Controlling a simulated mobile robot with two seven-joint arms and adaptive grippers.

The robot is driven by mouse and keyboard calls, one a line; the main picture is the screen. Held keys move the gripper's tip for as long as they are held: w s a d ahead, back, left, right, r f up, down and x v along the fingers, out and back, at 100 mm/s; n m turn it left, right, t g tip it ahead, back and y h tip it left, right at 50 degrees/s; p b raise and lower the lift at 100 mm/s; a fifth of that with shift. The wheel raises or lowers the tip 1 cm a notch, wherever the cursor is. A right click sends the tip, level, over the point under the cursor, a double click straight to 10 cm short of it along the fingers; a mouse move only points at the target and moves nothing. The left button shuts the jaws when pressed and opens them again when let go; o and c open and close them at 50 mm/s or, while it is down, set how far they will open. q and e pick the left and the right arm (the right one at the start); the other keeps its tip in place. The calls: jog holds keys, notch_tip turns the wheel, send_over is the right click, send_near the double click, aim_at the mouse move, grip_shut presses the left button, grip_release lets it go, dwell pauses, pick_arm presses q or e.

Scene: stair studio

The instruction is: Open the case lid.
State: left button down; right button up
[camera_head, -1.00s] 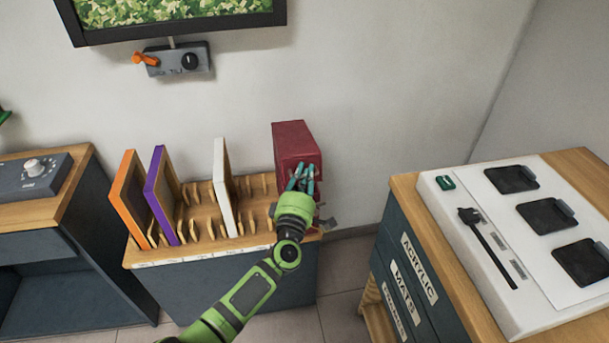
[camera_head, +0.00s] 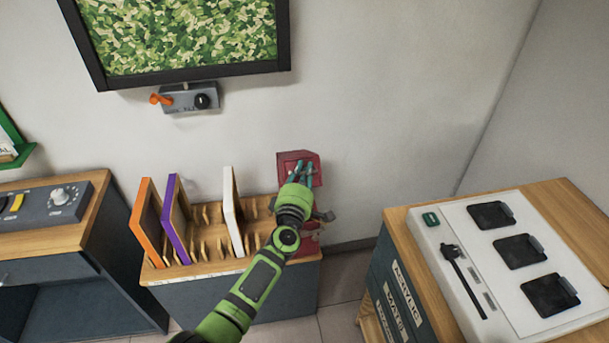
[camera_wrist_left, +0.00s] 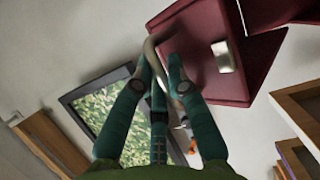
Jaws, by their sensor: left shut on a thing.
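The dark red case (camera_head: 299,158) stands at the right end of the wooden rack, against the wall. My left gripper (camera_head: 302,172) reaches its front from below, and its teal fingers hide part of it. In the left wrist view the case's red panel (camera_wrist_left: 204,72) bears a metal latch (camera_wrist_left: 222,56) and a curved grey-tan handle (camera_wrist_left: 152,48). The gripper's fingers (camera_wrist_left: 160,62) are shut around that handle. Another red part (camera_wrist_left: 274,12) meets the panel at an angle, with a wedge-shaped gap between them. My right gripper is not in view.
The wooden rack (camera_head: 205,270) holds orange, purple and white framed panels left of the case. A drawer cabinet (camera_head: 388,245) with a white device (camera_head: 455,220) stands to the right. A wall screen (camera_head: 185,35) and a small control box (camera_head: 190,98) are above. Floor shows between rack and cabinet.

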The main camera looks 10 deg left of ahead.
pick_arm(q)
jog(key=shift+w+a+r, duration=0.1)
jog(key=shift+w+r, duration=0.05)
jog(key=shift+r, duration=0.05)
jog(key=c, duration=1.5)
grip_release()
jog(key=shift+s+f, duration=0.2)
jog(key=shift+s, duration=0.5)
jog(key=s, duration=0.7)
jog(key=s+a, duration=0.1)
jog(key=s, duration=0.2)
jog(key=shift+s, duration=0.4)
jog(key=shift+f, duration=0.1)
